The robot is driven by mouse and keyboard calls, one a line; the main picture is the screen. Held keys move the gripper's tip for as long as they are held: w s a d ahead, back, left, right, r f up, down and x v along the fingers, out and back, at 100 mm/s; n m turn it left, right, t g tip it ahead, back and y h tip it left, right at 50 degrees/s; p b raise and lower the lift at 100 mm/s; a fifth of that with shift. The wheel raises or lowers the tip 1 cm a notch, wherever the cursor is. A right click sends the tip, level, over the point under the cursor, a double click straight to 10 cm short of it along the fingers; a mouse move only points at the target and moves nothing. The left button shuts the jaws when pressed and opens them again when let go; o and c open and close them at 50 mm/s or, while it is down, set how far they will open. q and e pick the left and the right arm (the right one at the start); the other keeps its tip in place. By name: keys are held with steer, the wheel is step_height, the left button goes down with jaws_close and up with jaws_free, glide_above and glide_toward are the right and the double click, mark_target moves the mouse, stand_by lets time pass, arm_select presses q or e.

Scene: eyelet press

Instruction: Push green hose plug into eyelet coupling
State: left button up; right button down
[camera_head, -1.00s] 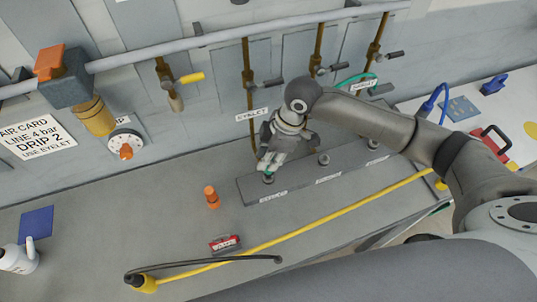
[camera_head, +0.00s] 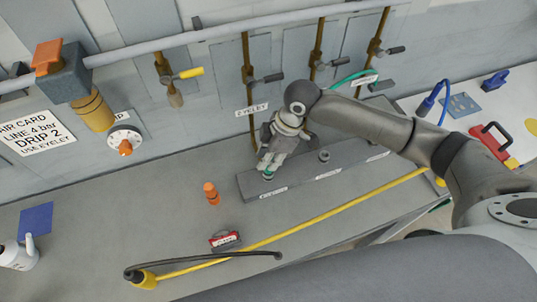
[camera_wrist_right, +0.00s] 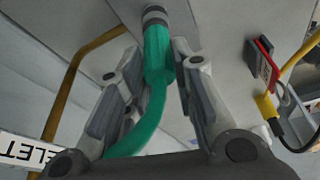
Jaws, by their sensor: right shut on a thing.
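The green hose plug (camera_wrist_right: 158,55) stands between the fingers of my right gripper (camera_wrist_right: 160,75) in the right wrist view, its green hose curving down to the left. A grey, dark-banded piece (camera_wrist_right: 156,16) is at the plug's far end; I cannot tell how deep the plug sits in it. In the head view my right gripper (camera_head: 266,168) is shut on the plug, low over the left end of the grey coupling block (camera_head: 300,187). A bit of green shows at its tips. An "EYELET" label (camera_head: 251,109) is on the wall behind. My left gripper is not in view.
An orange plug (camera_head: 211,193) and a red-and-black labelled item (camera_head: 224,240) stand left of the block. A yellow hose (camera_head: 330,216) crosses the bench in front. Another grey post (camera_head: 323,156) rises from the block, right of my gripper. Pipes with valves line the wall.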

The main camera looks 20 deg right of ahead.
steer(key=shift+f, duration=0.2)
steer(key=c, duration=1.1)
jaws_free()
steer(key=shift+c, duration=0.2)
steer(key=shift+r, duration=0.1)
steer(key=shift+r+p, duration=0.7)
steer(key=shift+r, duration=1.7)
